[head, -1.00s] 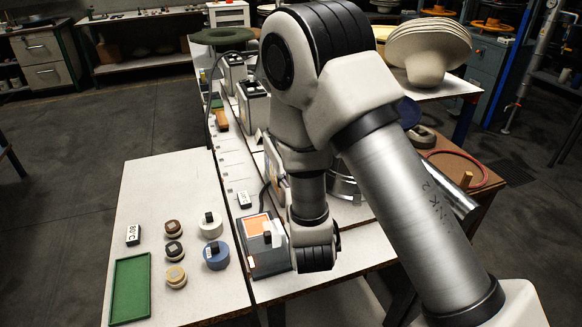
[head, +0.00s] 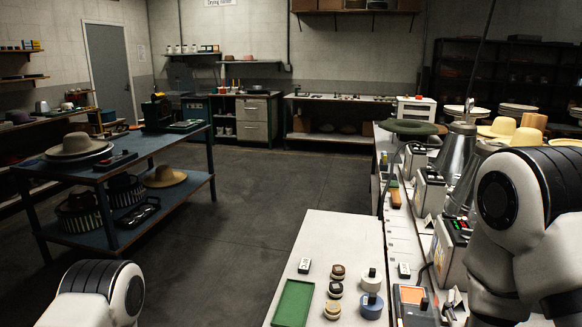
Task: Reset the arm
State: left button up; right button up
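My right arm (head: 510,215) reaches over the right side of the work table, with its upper joint large in the foreground. Its gripper cannot be made out in the head view. My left arm (head: 100,292) shows only as a rounded joint at the bottom left, and its gripper is out of view. Close to the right arm is a grey device with an orange panel (head: 412,295) and a dark knob.
The white table (head: 325,245) holds a green tray (head: 293,303), small round pucks, a white knobbed weight (head: 371,280) and a blue one (head: 371,305). Machines line the right bench. A blue table (head: 165,148) with hats stands left. Open floor lies between.

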jog(key=s+a+f+n+g+y, duration=0.1)
jog(key=s+f+g+y, duration=0.3)
jog(key=f, duration=0.8)
jog(key=s+a+f+n+g, duration=0.1)
jog(key=s+f+g, duration=0.35)
jog(key=f, duration=0.75)
jog(key=s+a+f+n+g+y, duration=0.1)
jog(key=s+a+f+g+y, duration=0.1)
jog(key=s, duration=0.7)
jog(key=s+a+f+n+g+y, duration=0.2)
jog(key=s+a+f+g, duration=0.2)
jog(key=s+f, duration=0.3)
jog(key=shift+s+a+f+g+y, duration=0.25)
jog(key=shift+s+g+y, duration=0.25)
jog(key=shift+s, duration=0.5)
